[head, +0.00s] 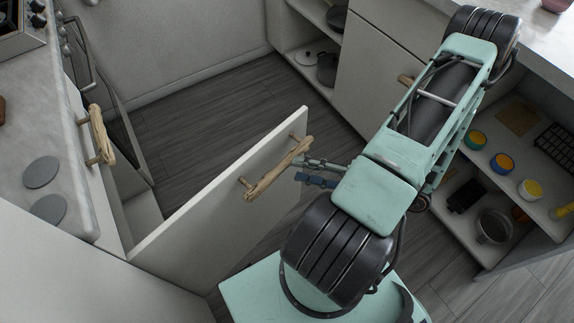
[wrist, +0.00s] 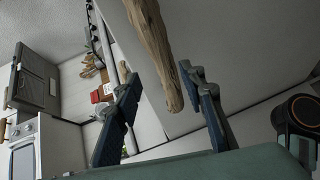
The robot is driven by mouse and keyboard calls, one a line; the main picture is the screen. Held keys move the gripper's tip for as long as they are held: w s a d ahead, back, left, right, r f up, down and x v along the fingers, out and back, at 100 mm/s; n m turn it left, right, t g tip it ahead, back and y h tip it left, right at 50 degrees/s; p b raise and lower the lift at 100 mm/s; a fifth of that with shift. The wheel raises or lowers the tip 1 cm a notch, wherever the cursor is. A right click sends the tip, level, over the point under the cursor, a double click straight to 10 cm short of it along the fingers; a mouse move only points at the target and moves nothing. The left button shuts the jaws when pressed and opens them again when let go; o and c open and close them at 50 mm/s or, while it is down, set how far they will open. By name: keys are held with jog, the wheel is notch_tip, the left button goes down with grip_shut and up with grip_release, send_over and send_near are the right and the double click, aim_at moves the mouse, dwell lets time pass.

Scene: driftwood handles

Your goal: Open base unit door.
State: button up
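The white base unit door (head: 220,190) stands swung out from the left counter, with an open gap (head: 145,215) behind it. Its driftwood handle (head: 275,172) runs slantwise on the face toward my arm. My gripper (head: 303,170) is at the handle's upper right end, its fingers spread. In the wrist view the handle (wrist: 155,45) comes down from the top, and its lower end lies between the two open fingers (wrist: 162,85), closer to the right one. I cannot tell whether a finger touches it. The door face (wrist: 205,60) fills the area behind.
A drawer front with another driftwood handle (head: 101,135) is on the left counter. A cooker (head: 20,25) is at top left. Open shelves (head: 510,165) with cups and pans stand at right, near my arm. Dark wooden floor (head: 205,105) is clear beyond the door.

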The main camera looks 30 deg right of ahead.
jog(key=v, duration=0.5)
jog(key=shift+s, duration=0.1)
dwell(0.4)
